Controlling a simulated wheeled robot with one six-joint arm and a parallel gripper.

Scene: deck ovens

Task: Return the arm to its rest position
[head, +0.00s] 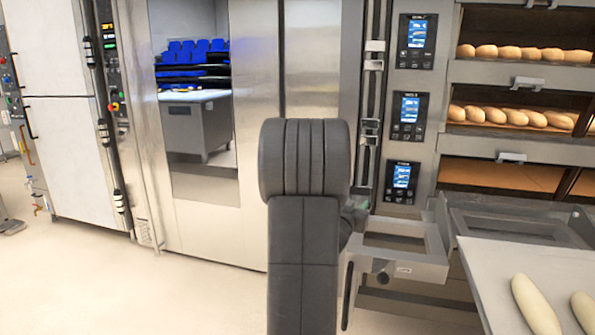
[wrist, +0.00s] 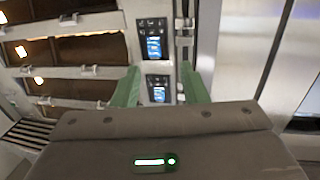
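My arm (head: 303,200) stands upright in the middle of the head view, dark grey and folded, in front of the steel oven doors. It hides most of my gripper there. In the wrist view the two green fingers of my gripper (wrist: 160,88) stand well apart, with nothing visible between them. Beyond them are the oven control panels (wrist: 154,45).
Deck ovens with several loaves (head: 500,116) stand at the right. A pale tray (head: 490,262) with dough pieces (head: 535,305) is at the lower right, beside a pulled-out metal frame (head: 400,268). The floor (head: 150,295) at the left is clear.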

